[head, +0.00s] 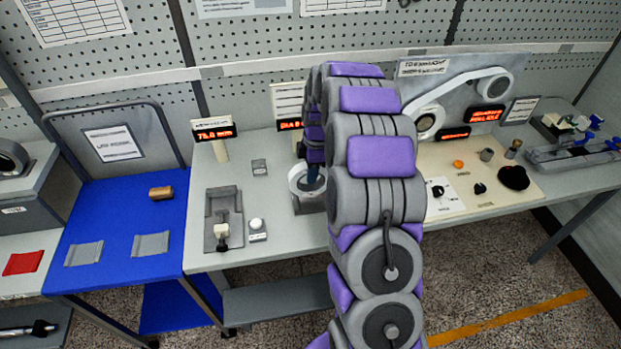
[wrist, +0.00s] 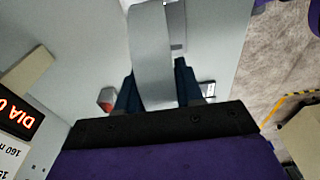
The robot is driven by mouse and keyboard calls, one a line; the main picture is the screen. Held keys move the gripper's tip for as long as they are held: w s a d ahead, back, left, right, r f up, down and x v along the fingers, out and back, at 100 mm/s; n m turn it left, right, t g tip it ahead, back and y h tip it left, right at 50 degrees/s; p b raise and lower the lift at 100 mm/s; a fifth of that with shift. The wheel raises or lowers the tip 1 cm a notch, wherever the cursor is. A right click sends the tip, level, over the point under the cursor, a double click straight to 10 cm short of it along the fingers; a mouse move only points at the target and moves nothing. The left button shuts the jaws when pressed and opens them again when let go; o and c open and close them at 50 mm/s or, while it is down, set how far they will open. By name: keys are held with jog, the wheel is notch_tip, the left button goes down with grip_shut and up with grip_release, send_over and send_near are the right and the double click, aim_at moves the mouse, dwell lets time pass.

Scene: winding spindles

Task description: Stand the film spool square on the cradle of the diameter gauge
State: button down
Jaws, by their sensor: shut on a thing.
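The film spool (head: 297,183) is a pale ring, seen in the head view just left of my arm. My gripper (head: 314,177) is shut on it, with dark blue fingers. In the wrist view the spool (wrist: 151,55) shows as a light grey band between the two fingers of my gripper (wrist: 156,85). A grey block that looks like the gauge cradle (head: 309,204) is directly below the spool. I cannot tell whether the spool touches it or hangs just above. The spool looks upright; its squareness is unclear. The gauge's "DIA" display (wrist: 20,110) is partly cut off.
A grey fixture (head: 222,228) and a small white-knobbed block (head: 257,229) stand left of the cradle. The blue table (head: 105,205) holds a brown roll (head: 161,192). A cream board (head: 455,207) with small parts lies right of my arm. My arm hides the bench's middle.

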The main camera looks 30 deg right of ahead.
aim_at(310, 187)
jog(key=f, duration=0.2)
jog(key=f+b, duration=0.1)
jog(key=shift+w+d+f, duration=0.1)
jog(key=shift+d+f, duration=0.1)
jog(key=shift+f, duration=0.15)
jog(key=shift+d, duration=0.1)
jog(key=c, duration=0.7)
grip_release()
jog(key=shift+r, duration=0.1)
